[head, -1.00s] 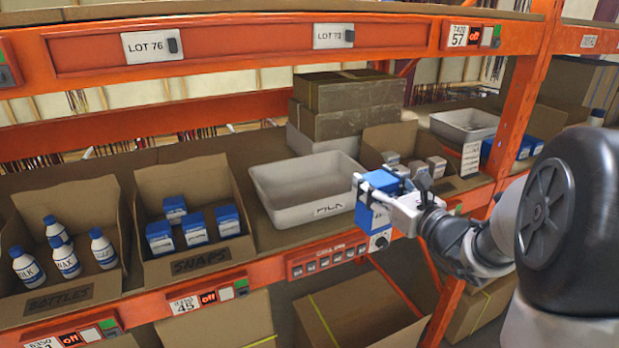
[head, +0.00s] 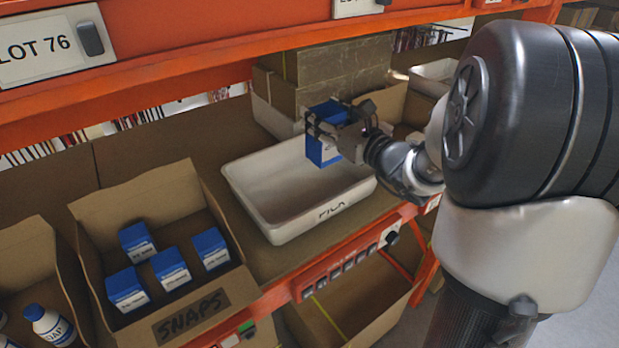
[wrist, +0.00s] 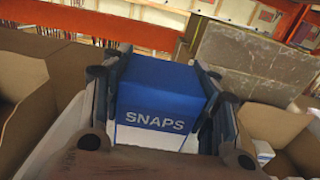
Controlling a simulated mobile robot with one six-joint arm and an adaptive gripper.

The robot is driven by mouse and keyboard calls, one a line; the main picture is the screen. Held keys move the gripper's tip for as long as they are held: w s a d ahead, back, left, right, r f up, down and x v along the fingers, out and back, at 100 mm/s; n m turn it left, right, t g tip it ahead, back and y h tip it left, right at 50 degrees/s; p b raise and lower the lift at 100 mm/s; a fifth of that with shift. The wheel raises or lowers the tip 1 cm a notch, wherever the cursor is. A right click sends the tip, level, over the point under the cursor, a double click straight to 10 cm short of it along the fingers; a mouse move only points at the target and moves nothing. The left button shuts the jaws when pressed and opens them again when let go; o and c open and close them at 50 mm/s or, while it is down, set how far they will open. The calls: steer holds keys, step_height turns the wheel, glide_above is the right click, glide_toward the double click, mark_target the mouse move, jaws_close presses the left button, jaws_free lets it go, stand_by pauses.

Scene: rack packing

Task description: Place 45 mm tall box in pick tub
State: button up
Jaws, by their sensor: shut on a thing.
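A blue and white box (head: 322,148) is held in my gripper (head: 338,132), above the right back part of the white tub (head: 278,227). In the wrist view the box (wrist: 160,98) reads SNAPS and sits between both fingers of my gripper (wrist: 160,110). The tub is marked FILA on its front and its visible floor is bare. The box appears to be above the tub's rim; its exact height over the floor is hard to tell. Part of the tub's far right side is hidden behind the box and gripper.
A cardboard bin marked SNAPS (head: 212,318) holds several similar blue and white boxes left of the tub. A bin with white bottles (head: 48,326) stands farther left. Stacked brown boxes (head: 340,75) are behind the tub. An orange shelf beam (head: 270,298) runs along the front.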

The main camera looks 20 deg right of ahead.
step_height(320, 180, down, 17)
stand_by(0.4)
steer(key=shift+f, duration=0.2)
steer(key=o, duration=1.3)
